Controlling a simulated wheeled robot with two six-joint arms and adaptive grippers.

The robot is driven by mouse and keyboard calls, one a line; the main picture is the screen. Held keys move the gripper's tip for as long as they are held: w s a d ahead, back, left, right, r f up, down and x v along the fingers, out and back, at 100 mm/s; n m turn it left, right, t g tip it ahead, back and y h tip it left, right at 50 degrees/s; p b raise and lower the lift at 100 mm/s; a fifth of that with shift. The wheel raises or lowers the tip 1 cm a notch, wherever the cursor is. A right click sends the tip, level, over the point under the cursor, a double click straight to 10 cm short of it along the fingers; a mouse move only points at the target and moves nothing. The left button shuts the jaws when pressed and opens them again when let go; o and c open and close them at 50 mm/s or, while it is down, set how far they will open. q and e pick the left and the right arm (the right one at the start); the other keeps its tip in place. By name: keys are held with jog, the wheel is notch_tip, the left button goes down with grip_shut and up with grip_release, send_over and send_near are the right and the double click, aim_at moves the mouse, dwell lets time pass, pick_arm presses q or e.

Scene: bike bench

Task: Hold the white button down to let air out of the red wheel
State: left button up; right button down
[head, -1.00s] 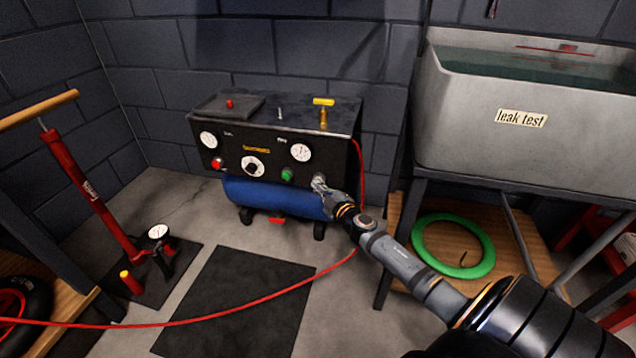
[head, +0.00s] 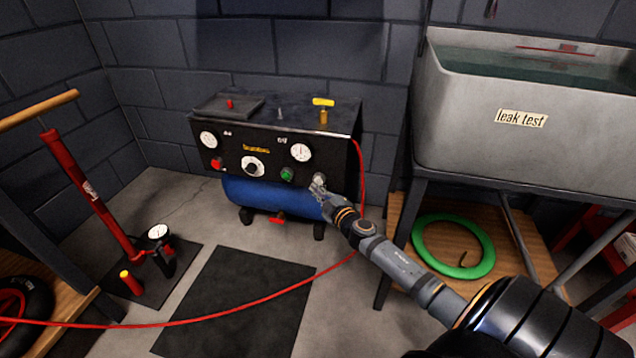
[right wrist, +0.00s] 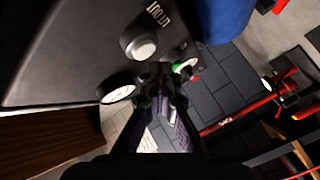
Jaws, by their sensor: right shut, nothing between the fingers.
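The white button (right wrist: 141,47) shows in the right wrist view on a dark panel, beside a label reading "OUT". My right gripper (head: 318,182) is shut and empty at the lower right of the compressor's front panel (head: 232,163). In the right wrist view the shut fingertips (right wrist: 161,72) appear just beside the button; I cannot tell whether they touch it. The red wheel (head: 14,300), a black tyre with a red rim, is partly cut off at the lower left. My left gripper is not in view.
The panel has a green button (head: 287,174), a red button (head: 217,163), a black knob (head: 253,166) and a right gauge (head: 300,152). A red hose (head: 215,316) crosses the floor. A floor pump (head: 90,190) stands left; a water tank (head: 520,120) stands right.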

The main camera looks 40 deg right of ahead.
jog(key=shift+s+a, duration=1.6)
jog(key=shift+a, duration=0.3)
